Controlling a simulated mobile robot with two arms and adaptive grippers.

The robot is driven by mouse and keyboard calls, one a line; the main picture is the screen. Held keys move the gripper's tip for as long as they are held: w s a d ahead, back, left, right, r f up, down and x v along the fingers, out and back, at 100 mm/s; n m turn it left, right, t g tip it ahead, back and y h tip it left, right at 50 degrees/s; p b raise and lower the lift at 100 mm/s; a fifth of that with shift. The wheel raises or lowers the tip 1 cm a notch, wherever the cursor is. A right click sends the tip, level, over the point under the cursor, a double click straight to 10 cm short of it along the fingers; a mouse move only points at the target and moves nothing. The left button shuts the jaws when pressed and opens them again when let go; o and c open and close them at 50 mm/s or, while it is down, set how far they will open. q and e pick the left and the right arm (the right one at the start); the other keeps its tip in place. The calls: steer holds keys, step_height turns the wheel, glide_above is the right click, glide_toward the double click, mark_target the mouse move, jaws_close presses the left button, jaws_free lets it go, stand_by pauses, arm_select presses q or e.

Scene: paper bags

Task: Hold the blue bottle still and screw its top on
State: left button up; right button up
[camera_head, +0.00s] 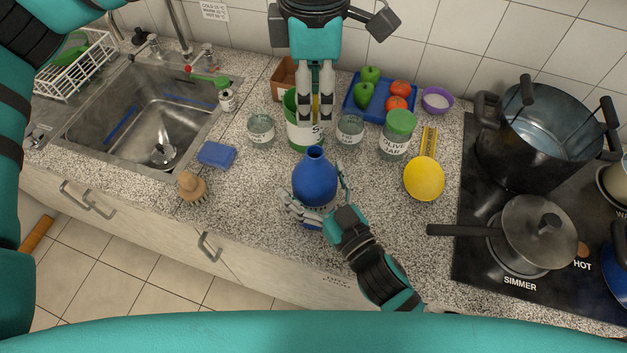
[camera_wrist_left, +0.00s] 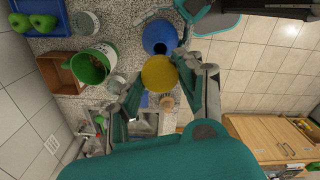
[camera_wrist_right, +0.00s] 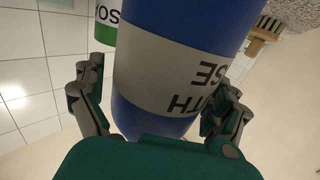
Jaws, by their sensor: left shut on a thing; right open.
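The blue bottle (camera_head: 315,182) stands upright on the counter with its neck open; a white label faces my right wrist camera (camera_wrist_right: 170,75). My right gripper (camera_head: 315,212) is open, its fingers on either side of the bottle's lower body. My left gripper (camera_head: 316,112) is shut on a yellow top (camera_wrist_left: 159,73), held above and behind the bottle, apart from its neck. In the head view the fingers mostly hide the top. The bottle also shows beyond the top in the left wrist view (camera_wrist_left: 160,36).
A green-white container (camera_head: 296,135), glass jars (camera_head: 350,131) and the olive jar (camera_head: 397,140) stand close behind the bottle. A yellow spoon rest (camera_head: 424,180) lies right, a brush (camera_head: 192,189) left. The stove with pots (camera_head: 540,235) is far right, the sink (camera_head: 145,110) left.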

steer(key=c, duration=1.5)
arm_select(q)
step_height(320, 180, down, 7)
steer(key=m, duration=0.1)
steer(key=shift+m, duration=0.4)
steer(key=shift+f, duration=1.5)
stand_by(0.8)
steer(key=o, duration=0.8)
steer(key=shift+c, duration=0.2)
